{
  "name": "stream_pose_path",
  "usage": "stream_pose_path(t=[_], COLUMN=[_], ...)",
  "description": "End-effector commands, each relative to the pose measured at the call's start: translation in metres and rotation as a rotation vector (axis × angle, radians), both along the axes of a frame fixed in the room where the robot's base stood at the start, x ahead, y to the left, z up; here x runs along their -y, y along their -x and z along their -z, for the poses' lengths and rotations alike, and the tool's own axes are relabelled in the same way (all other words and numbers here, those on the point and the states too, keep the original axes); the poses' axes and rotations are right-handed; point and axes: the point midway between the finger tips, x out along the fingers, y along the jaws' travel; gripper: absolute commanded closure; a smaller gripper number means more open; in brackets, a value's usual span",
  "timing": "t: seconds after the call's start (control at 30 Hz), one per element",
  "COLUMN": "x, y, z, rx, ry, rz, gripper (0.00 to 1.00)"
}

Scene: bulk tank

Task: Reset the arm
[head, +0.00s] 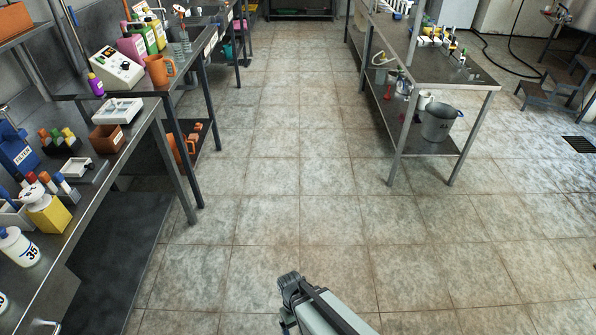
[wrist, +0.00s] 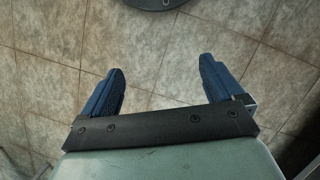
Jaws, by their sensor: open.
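My gripper (wrist: 158,78) shows in the wrist view with its two blue-padded fingers spread wide apart and nothing between them. Tiled floor (wrist: 165,50) lies behind the fingers. In the head view my arm shows at the bottom centre, over the bare floor and clear of both tables. The gripper's fingertips cannot be made out in the head view.
A metal bench (head: 117,163) on the left holds bottles, boxes and a yellow container (head: 48,216). A table (head: 455,72) on the right has a grey bucket (head: 437,123) on its lower shelf. A step stool (head: 548,97) stands far right. The tiled aisle (head: 290,130) between is clear.

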Motion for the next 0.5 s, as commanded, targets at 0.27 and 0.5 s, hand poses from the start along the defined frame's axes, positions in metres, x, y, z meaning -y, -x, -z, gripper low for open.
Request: stream_pose_path(t=[0.27,0.5], x=[0.079,0.125], y=[0.051,0.092], z=[0.035,0.055], rx=[-0.123,-0.213], ry=[0.051,0.071], rz=[0.172,0.314], gripper=[0.06,0.06])
